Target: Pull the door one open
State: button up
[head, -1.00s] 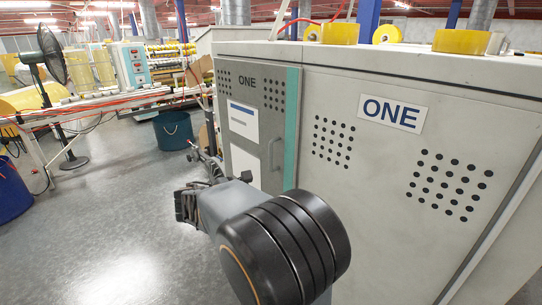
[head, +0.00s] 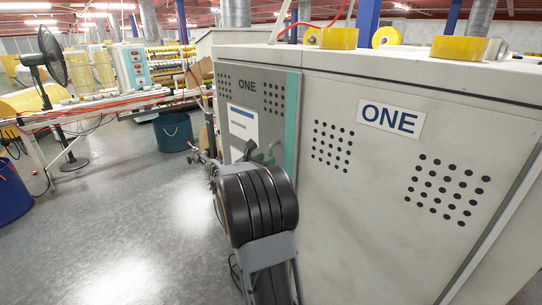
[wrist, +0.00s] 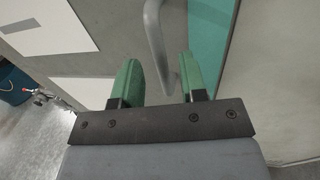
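The grey door one (head: 242,92) is the cabinet's left panel, marked ONE, with dotted vents, a white label and a teal strip along its right edge. It looks closed. Its grey bar handle (wrist: 154,28) shows in the wrist view beside the teal strip (wrist: 211,35). My gripper (wrist: 160,63) is open, with green fingers on either side of the handle's lower end. I cannot tell whether either finger touches it. In the head view my gripper (head: 264,155) is in front of the door, partly behind my wrist, and the handle is mostly hidden.
The wider cabinet panel (head: 385,185), also marked ONE, stands to the right. Yellow tape rolls (head: 338,38) lie on top. Open floor (head: 130,220) is at the left, with a teal bin (head: 173,131), a blue bin (head: 12,195) and a black fan (head: 52,60) beyond.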

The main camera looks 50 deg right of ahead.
jog(key=shift+w+d, duration=0.2)
jog(key=shift+d, duration=1.55)
grip_shut()
